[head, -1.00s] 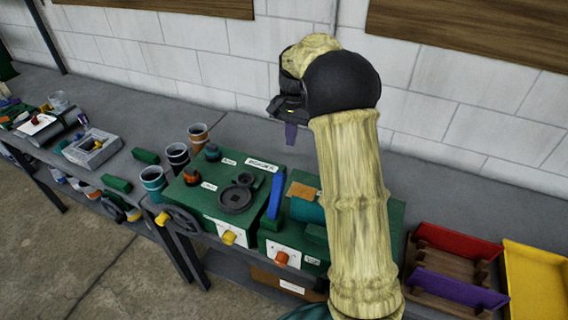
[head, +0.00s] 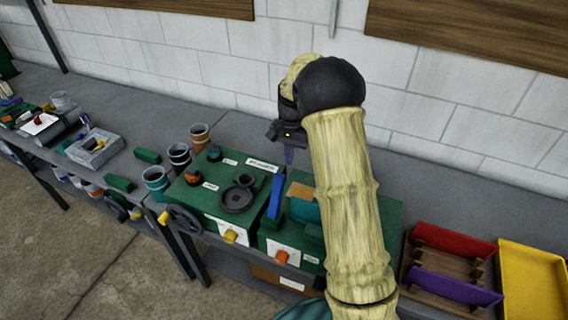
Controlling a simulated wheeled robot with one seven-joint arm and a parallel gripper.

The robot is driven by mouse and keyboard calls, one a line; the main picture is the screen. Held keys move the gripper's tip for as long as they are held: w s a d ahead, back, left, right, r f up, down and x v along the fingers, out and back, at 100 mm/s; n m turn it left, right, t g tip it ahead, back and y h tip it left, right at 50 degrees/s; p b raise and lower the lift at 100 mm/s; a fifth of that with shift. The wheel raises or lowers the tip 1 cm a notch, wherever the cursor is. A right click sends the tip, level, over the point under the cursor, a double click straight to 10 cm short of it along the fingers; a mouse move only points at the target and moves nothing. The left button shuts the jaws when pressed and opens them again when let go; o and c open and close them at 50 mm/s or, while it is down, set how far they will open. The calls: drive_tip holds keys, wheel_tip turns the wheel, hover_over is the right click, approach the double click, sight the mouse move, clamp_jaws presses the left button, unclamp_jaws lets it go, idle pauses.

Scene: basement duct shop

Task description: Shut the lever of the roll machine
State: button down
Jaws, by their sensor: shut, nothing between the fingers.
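Two green machines stand side by side on the grey bench. The right one (head: 291,235), with a teal roller (head: 305,211) partly behind my arm, looks like the roll machine; its labels are too small to read. A blue lever (head: 275,196) stands upright at its left edge, beside the left green machine (head: 212,203). My arm hides the right part of the roll machine.
Several cups (head: 155,178) stand left of the machines, and a handwheel (head: 183,221) is on the left machine's side. The block wall (head: 430,110) rises behind the bench.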

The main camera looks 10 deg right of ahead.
drive_tip(key=s+a+p, duration=0.1)
drive_tip(key=s+a+f+p, duration=0.1)
drive_tip(key=s+p, duration=0.1)
drive_tip(key=shift+a+f, duration=0.1)
drive_tip(key=shift+a, duration=0.05)
idle(0.3)
